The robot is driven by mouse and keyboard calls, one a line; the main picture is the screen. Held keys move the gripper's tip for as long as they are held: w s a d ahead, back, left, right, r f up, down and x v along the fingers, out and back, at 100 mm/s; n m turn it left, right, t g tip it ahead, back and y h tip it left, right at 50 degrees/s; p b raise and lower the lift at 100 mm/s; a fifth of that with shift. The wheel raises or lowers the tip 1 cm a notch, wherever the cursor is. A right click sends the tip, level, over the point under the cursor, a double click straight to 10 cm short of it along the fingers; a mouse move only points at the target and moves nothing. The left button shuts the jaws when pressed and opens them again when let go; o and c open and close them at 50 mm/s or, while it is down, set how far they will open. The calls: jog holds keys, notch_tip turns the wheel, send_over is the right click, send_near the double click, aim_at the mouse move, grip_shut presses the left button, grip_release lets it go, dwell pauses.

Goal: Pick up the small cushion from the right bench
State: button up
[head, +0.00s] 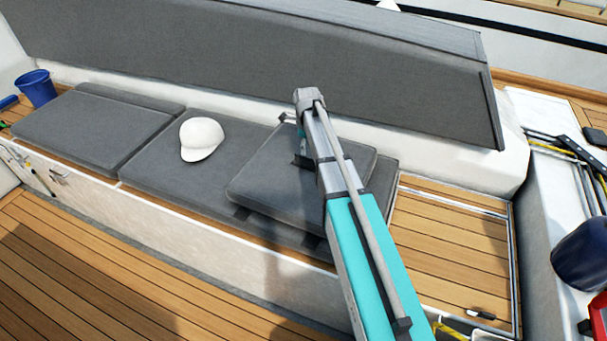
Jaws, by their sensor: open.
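The small cushion (262,183) is a grey, square pad lying flat on top of the long grey seat cushion, toward the right end of the bench. My arm crosses in front of it and hides its right part. My gripper (301,150) is partly hidden behind my own arm link, over the far part of the small cushion. One dark finger shows beside the link, and the jaws are open. I cannot tell whether the finger touches the cushion or hangs just above it.
A white cap (201,138) lies on the long seat cushion (160,168), left of the small cushion. A tall grey backrest (230,50) rises behind the bench. A blue bucket (37,88) stands at far left. Bare teak (450,230) lies right of the cushions. The cockpit floor in front is clear.

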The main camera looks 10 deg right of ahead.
aim_at(305, 158)
jog(key=shift+f, duration=0.15)
jog(key=shift+a+f+b, duration=0.15)
jog(key=shift+f+b, duration=2.35)
jog(key=shift+b, duration=0.15)
grip_shut()
